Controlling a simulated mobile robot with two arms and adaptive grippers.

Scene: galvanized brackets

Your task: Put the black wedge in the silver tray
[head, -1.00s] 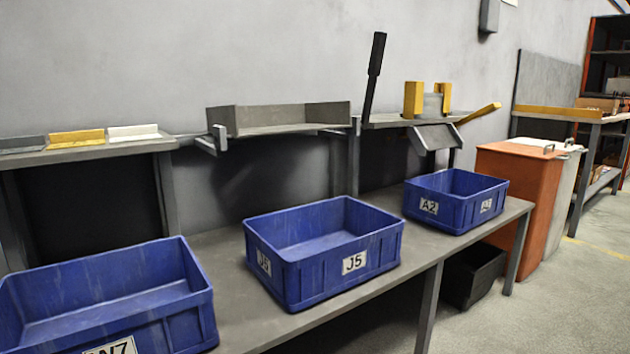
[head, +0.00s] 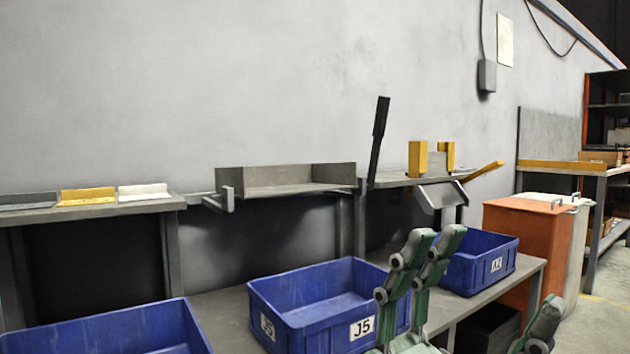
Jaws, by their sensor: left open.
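I cannot make out a clear black wedge. A dark upright bar (head: 378,140) leans at the press-like fixture in the middle, but I cannot tell whether it is a wedge. A grey tray-like piece (head: 27,206) lies at the far left of the left shelf, beside a yellow one and a white one; which tray is the silver one is unclear. My left gripper (head: 488,272) rises from the bottom edge, green and grey, open and empty, its fingers spread in front of the blue bins.
Blue bins stand on the lower bench, one marked J5 (head: 320,310) and one marked A2 (head: 478,262). A grey bracket shelf (head: 290,180) is above them. An orange bin (head: 525,245) stands at the right, with open floor (head: 600,310) beyond.

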